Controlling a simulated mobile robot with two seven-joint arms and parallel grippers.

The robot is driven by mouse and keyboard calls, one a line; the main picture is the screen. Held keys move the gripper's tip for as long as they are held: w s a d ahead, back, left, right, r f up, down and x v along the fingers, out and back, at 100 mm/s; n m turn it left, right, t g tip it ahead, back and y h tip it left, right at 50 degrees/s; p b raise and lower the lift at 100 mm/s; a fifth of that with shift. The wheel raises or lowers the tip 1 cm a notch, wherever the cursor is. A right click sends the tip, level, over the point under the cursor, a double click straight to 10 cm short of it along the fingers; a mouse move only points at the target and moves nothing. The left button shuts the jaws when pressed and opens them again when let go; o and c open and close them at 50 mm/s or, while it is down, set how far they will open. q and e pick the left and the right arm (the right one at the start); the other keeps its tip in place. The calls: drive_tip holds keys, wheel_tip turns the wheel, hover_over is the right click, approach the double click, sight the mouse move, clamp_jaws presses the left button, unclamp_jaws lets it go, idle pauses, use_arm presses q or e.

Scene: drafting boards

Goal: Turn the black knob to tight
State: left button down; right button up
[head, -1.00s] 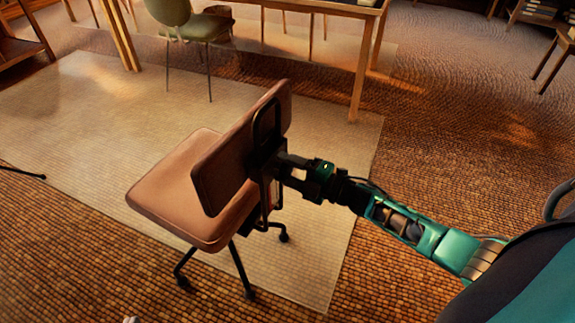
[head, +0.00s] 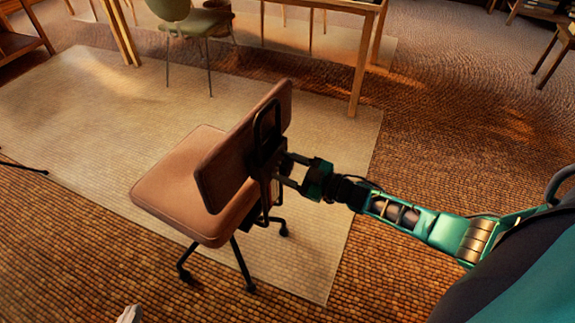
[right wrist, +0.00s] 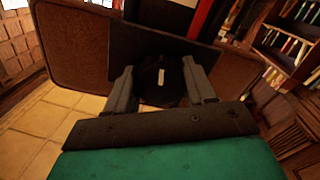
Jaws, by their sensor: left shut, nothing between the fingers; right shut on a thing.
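A swivel chair with a brown seat (head: 185,190) stands on the pale mat. Its brown backrest (head: 230,160) has a black bracket behind it. The black knob (right wrist: 152,88), with a white mark on its face, sits on that bracket; in the head view it is mostly hidden by the fingers. My right gripper (head: 281,168) is shut on the knob, with one finger on either side in the right wrist view (right wrist: 160,78).
The pale mat (head: 100,110) lies on a brown woven floor. A green chair (head: 195,25) and a wooden table (head: 362,70) stand behind. Bookshelves (right wrist: 290,45) show at right in the right wrist view. Floor around the chair is mostly clear.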

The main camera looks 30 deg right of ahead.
drive_tip(key=shift+s+a+f+m, duration=0.1)
drive_tip(key=shift+m, duration=1)
drive_tip(key=shift+f, duration=0.1)
drive_tip(key=o, duration=1)
drive_tip(key=p+v, duration=0.2)
drive_tip(key=v, duration=1.1)
